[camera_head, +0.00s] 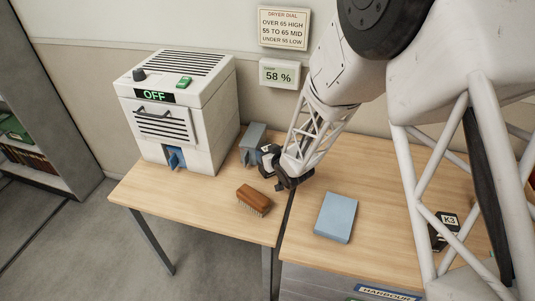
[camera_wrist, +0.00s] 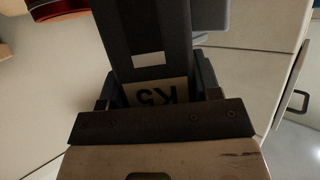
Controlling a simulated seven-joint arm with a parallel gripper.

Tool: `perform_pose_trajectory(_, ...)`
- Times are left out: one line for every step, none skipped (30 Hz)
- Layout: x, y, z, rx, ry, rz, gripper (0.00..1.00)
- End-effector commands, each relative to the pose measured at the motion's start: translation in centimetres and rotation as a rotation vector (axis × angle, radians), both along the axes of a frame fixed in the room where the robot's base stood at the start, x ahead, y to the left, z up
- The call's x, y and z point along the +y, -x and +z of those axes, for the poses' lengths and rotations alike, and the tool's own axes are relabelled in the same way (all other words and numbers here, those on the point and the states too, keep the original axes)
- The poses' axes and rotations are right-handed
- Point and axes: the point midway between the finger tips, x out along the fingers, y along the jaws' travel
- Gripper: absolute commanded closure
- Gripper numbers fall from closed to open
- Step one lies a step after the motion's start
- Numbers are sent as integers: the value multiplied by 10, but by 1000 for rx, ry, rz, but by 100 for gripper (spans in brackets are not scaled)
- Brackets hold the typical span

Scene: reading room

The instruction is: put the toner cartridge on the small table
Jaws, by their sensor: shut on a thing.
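My gripper (camera_head: 278,174) is shut on a dark toner cartridge (camera_wrist: 145,38) with a pale label reading K5, upside down in the wrist view. In the head view the cartridge (camera_head: 266,149) is mostly hidden by the gripper, and shows near the small grey box. I cannot tell whether it touches the tabletop. Another dark cartridge (camera_head: 446,219), marked K3, lies at the right, partly behind my arm. Two wooden tabletops meet at a dark seam: a left one (camera_head: 180,200) and a right one (camera_head: 385,235). I cannot tell which is the small table.
A white dryer (camera_head: 205,115), its display reading OFF, stands on the left table. A grey box (camera_head: 252,143) is beside it, and a brown brush (camera_head: 253,200) lies in front. A blue box or book (camera_head: 336,217) lies on the right table. The wall display (camera_head: 280,75) reads 58 %.

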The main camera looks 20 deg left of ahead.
Motion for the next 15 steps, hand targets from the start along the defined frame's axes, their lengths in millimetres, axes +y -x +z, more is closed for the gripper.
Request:
perform_pose_trajectory(0, 0, 0, -1, -1, 0, 82)
perform_pose_trajectory(0, 0, 0, -1, -1, 0, 82)
perform_pose_trajectory(0, 0, 0, -1, -1, 0, 82)
perform_pose_trajectory(0, 0, 1, -1, -1, 0, 82)
perform_pose_trajectory(0, 0, 1, -1, -1, 0, 82)
perform_pose_trajectory(0, 0, 1, -1, -1, 0, 82)
perform_pose_trajectory(0, 0, 1, -1, -1, 0, 82)
perform_pose_trajectory(0, 0, 0, -1, -1, 0, 82)
perform_pose_trajectory(0, 0, 0, -1, -1, 0, 82)
perform_pose_trajectory(0, 0, -1, -1, -1, 0, 82)
perform_pose_trajectory(0, 0, -2, -1, -1, 0, 82)
perform_pose_trajectory(0, 0, -3, -1, -1, 0, 82)
perform_pose_trajectory(0, 0, -3, 0, 0, 0, 41)
perform_pose_trajectory(0, 0, -3, 0, 0, 0, 37)
perform_pose_trajectory(0, 0, -3, 0, 0, 0, 31)
